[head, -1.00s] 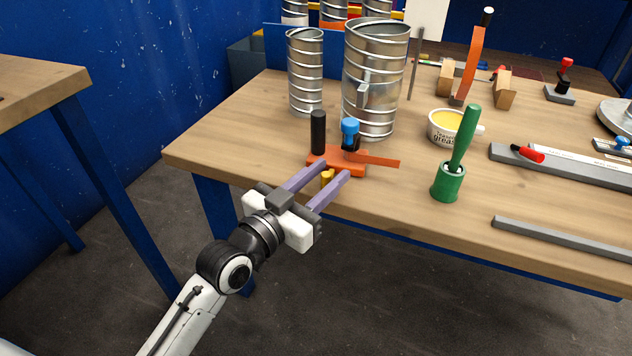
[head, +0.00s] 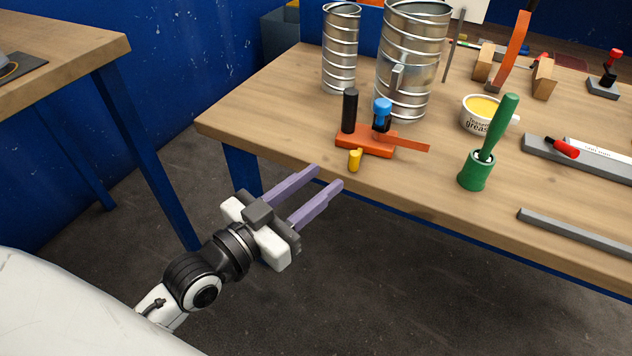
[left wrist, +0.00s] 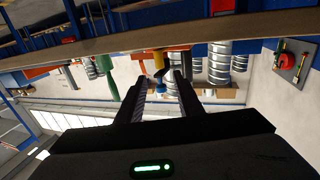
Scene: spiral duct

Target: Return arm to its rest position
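My left gripper (head: 331,177) is open and empty. Its two purple fingers are apart, off the front edge of the workbench (head: 270,110) and pointing at it. In the left wrist view the dark fingers (left wrist: 162,80) also show spread with nothing held between them. An orange clamp-like tool (head: 365,144) with a black post and a blue knob sits on the bench beyond the fingertips. A small yellow peg (head: 355,160) stands at its front, apart from the fingers. My right gripper is not in view.
Two spiral metal ducts (head: 341,50) (head: 412,65) stand behind the orange tool. A green holder with a green handle (head: 474,172), a grease tub (head: 484,124) and grey bars (head: 575,235) lie to the right. Another table (head: 70,70) stands at the left. Open floor lies below the gripper.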

